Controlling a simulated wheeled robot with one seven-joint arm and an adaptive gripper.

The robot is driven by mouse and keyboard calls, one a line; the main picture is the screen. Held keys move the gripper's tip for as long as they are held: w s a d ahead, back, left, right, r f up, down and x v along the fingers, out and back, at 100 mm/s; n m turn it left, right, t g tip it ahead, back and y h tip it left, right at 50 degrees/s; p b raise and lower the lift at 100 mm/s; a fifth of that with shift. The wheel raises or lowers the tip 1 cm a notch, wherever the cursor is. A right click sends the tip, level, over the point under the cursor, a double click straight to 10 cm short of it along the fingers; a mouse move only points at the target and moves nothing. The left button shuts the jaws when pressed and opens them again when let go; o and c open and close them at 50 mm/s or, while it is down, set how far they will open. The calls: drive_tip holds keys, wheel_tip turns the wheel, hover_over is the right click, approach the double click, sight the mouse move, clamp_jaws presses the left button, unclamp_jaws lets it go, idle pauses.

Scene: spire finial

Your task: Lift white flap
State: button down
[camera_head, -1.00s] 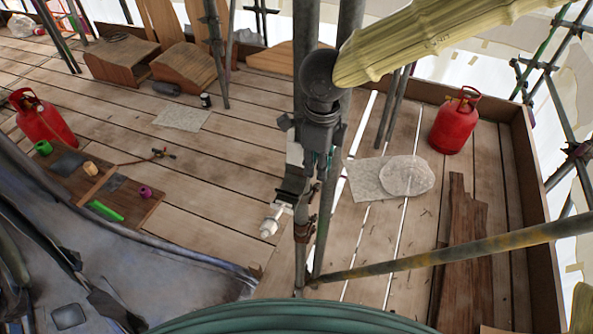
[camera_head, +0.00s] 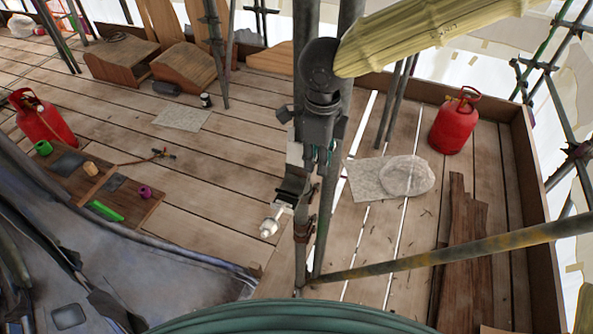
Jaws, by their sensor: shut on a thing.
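My gripper (camera_head: 284,203) hangs in the middle of the picture, in front of the scaffold poles, and points down and left. It is shut on a small white piece (camera_head: 269,226) with a rounded end that sticks out below the fingertips. The contact is small and partly hidden by the fingers. I cannot tell whether this white piece is the white flap. No other clear flap shows; pale white sheeting (camera_head: 484,68) hangs behind the scaffold at upper right.
Scaffold poles stand right beside my gripper, and a rusty pole (camera_head: 450,252) crosses at lower right. Red gas bottles stand left (camera_head: 42,118) and right (camera_head: 455,122). A board with tools (camera_head: 140,205) lies left. A clear bag (camera_head: 406,176) lies on the planks. Planks left of the gripper are mostly bare.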

drive_tip(key=shift+s+r, duration=0.15)
drive_tip(key=shift+r, duration=0.7)
drive_tip(key=shift+s+r, duration=0.15)
drive_tip(key=shift+r, duration=0.7)
drive_tip(key=shift+a, duration=0.1)
